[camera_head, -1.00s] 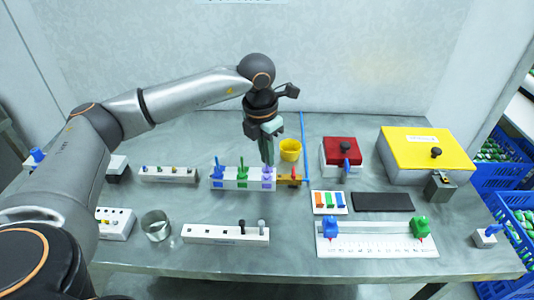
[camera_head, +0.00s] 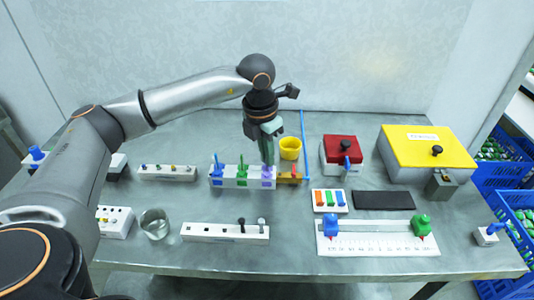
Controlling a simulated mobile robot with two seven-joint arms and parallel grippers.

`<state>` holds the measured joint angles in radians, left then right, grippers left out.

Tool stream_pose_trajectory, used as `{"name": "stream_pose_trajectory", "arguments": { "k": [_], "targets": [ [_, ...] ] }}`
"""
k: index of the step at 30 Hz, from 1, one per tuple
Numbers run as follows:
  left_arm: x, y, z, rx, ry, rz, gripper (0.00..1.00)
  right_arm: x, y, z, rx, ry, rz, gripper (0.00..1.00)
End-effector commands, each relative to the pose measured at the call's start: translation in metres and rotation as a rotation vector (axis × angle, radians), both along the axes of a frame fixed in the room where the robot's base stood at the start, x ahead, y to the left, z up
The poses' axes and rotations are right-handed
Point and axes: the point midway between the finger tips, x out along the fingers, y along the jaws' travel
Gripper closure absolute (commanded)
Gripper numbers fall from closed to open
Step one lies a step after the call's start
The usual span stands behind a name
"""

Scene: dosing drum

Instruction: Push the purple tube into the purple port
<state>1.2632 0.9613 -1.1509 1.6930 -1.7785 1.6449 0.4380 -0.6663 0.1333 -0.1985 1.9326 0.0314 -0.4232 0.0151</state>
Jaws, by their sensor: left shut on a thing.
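A white block (camera_head: 229,183) near the middle of the table carries blue, green and purple coloured parts in a row. The purple tube (camera_head: 267,171) is at the block's right end, directly under my left gripper (camera_head: 267,161). The gripper points down and is shut on the tube's upper part, hiding much of it. The purple port (camera_head: 266,184) is on the block below the tube. The picture is too small to tell how deep the tube sits in it. My right gripper is not in view.
A yellow cup (camera_head: 290,148) stands behind and right of the gripper. A thin blue upright (camera_head: 303,135) and an orange-brown piece (camera_head: 287,178) are close on the right. A red box (camera_head: 341,150) and a yellow-lidded box (camera_head: 428,148) stand further right. Table in front is partly clear.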

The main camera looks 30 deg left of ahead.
Motion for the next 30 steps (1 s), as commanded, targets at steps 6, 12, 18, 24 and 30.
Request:
{"name": "stream_pose_trajectory", "arguments": {
  "k": [6, 12, 18, 24, 30],
  "targets": [
    [0.000, 0.000, 0.000, 0.000, 0.000, 0.000, 1.00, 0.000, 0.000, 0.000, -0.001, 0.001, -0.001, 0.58],
    [0.000, 0.000, -0.002, 0.000, 0.000, 0.000, 1.00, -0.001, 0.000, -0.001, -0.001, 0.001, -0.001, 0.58],
    [0.000, 0.000, -0.007, 0.000, 0.000, 0.000, 1.00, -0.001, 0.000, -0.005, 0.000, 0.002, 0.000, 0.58],
    [0.000, 0.000, -0.012, 0.000, 0.000, 0.000, 1.00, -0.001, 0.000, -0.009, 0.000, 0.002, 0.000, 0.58],
    [0.000, 0.000, -0.017, -0.001, 0.000, 0.000, 1.00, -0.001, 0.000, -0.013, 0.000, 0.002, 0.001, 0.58]
  ]
}}
